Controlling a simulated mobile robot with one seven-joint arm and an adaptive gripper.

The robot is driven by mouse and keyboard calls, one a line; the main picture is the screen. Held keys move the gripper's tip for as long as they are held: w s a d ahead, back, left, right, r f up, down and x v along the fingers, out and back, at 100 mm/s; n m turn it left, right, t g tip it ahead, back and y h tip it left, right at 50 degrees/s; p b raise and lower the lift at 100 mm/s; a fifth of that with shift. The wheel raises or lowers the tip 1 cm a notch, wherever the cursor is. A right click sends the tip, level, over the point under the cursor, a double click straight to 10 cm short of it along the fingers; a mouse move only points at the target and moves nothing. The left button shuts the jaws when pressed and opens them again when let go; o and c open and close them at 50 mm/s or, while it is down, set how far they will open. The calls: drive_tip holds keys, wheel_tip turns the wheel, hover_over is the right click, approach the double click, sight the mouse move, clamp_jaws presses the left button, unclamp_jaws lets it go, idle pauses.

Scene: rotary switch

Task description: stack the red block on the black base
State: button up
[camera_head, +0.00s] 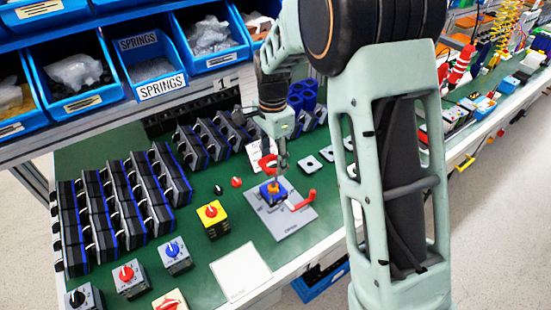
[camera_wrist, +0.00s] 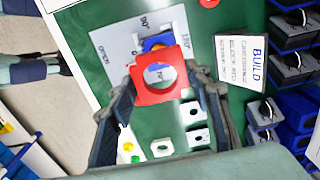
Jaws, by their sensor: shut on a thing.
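The red block (camera_wrist: 142,91) is a square piece with a round hole. In the wrist view it sits between the fingertips of my gripper (camera_wrist: 166,84), which is shut on it. In the head view my gripper (camera_head: 276,155) holds the red block (camera_head: 267,165) above a small blue and orange assembly (camera_head: 271,191) on a grey plate (camera_head: 287,229). A gap shows between block and assembly. In the wrist view the block partly hides the blue part (camera_wrist: 153,43). I cannot make out a separate black base there.
A red handle (camera_head: 304,201) lies on the plate's right side. A yellow switch box (camera_head: 211,218) stands to the left. Rows of black and blue modules (camera_head: 120,205) fill the left of the green table.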

sight(274, 171)
idle(0.3)
drive_tip(key=shift+f+b, duration=1.55)
drive_tip(key=shift+f, duration=0.9)
drive_tip(key=shift+f, duration=0.1)
drive_tip(key=shift+f+b, duration=1.1)
drive_tip(key=shift+f, duration=0.55)
drive_tip(key=o, duration=1.2)
drive_tip(key=shift+r, duration=0.1)
